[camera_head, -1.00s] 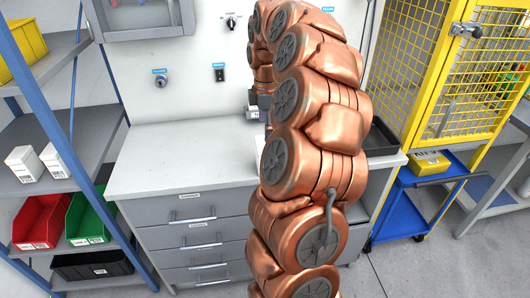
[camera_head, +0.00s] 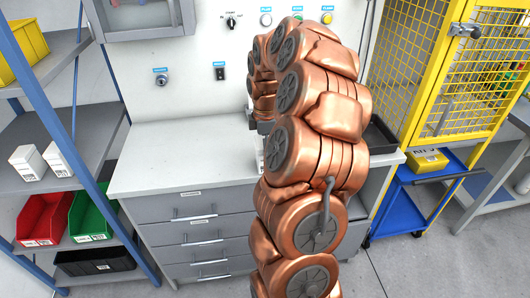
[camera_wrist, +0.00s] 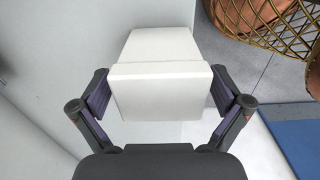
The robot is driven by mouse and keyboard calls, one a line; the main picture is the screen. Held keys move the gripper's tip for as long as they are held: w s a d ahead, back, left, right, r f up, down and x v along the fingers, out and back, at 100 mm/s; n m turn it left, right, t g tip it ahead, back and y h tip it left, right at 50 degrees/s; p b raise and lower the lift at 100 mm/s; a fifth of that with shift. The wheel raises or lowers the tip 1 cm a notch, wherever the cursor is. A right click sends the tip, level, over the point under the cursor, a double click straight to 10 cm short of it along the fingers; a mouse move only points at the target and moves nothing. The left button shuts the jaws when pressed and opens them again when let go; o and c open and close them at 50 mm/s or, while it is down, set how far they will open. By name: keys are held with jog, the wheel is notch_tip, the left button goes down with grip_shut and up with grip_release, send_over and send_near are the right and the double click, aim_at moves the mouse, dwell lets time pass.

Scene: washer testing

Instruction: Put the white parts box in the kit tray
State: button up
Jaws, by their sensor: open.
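A white box (camera_wrist: 160,88) lies between the two fingers of my gripper (camera_wrist: 160,94) in the wrist view. The fingers stand open, one on either side of it, close to its sides. In the head view my arm hides most of the gripper, and only a pale sliver that may be the box shows at the arm's left edge. A dark tray (camera_head: 381,137) lies on the right end of the grey worktop (camera_head: 180,152), partly hidden behind my arm. I cannot tell whether it is the kit tray.
Two white boxes, a left one (camera_head: 28,162) and a right one (camera_head: 57,160), stand on the left shelf above a red bin (camera_head: 43,220) and a green bin (camera_head: 92,218). A yellow box (camera_head: 428,161) sits on a blue cart (camera_head: 400,210) by a yellow cage. The worktop's left part is clear.

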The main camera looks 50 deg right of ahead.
jog(key=c, duration=1.4)
